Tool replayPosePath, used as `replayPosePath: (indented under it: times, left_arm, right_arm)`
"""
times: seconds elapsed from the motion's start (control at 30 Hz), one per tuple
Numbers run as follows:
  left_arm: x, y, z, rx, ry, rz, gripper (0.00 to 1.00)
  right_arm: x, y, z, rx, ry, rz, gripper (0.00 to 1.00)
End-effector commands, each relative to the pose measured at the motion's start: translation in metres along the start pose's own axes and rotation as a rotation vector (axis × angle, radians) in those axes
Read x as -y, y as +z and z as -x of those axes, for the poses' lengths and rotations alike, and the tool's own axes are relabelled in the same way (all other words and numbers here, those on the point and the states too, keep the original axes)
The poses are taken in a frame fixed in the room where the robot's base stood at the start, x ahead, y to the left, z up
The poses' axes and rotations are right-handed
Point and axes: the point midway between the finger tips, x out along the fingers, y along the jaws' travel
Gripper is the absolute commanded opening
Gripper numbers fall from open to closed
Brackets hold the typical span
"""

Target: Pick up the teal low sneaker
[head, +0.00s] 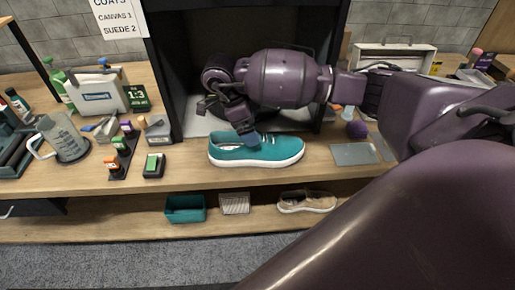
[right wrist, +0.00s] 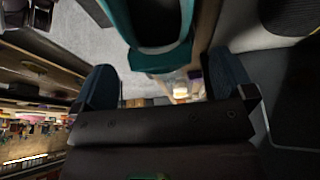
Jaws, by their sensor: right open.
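The teal low sneaker (head: 275,153) sits on the workbench in front of the dark booth, with its toe to the right and its white sole down. In the right wrist view the sneaker's teal heel (right wrist: 158,62) shows just ahead of and between the two spread fingers (right wrist: 165,72). The gripper is open. Whether a finger touches the shoe I cannot tell. My left gripper is in neither view.
A small green-labelled block (head: 154,165) and a dark rack of small bottles (head: 122,158) stand left of the sneaker. A grey pad (head: 354,154) lies to its right. A teal bin (head: 185,209), wire basket (head: 235,203) and beige shoe (head: 306,202) are on the lower shelf.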

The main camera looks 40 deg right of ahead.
Motion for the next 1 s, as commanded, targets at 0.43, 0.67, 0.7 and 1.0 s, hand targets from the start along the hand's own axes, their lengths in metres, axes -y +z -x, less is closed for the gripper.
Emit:
replayPosePath:
  times: [0.43,0.67,0.7,1.0]
  left_arm:
    - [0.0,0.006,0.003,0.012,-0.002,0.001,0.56]
    - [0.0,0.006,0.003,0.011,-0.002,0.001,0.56]
    - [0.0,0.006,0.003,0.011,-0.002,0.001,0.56]
    - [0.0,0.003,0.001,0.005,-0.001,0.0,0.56]
  right_arm:
    - [0.001,0.004,-0.045,-0.001,0.001,0.0,1.0]
    - [0.001,0.004,-0.045,-0.001,0.001,0.001,0.94]
    - [0.001,0.004,-0.045,-0.001,0.001,0.001,0.88]
    - [0.001,0.004,-0.045,-0.001,0.001,0.001,0.42]
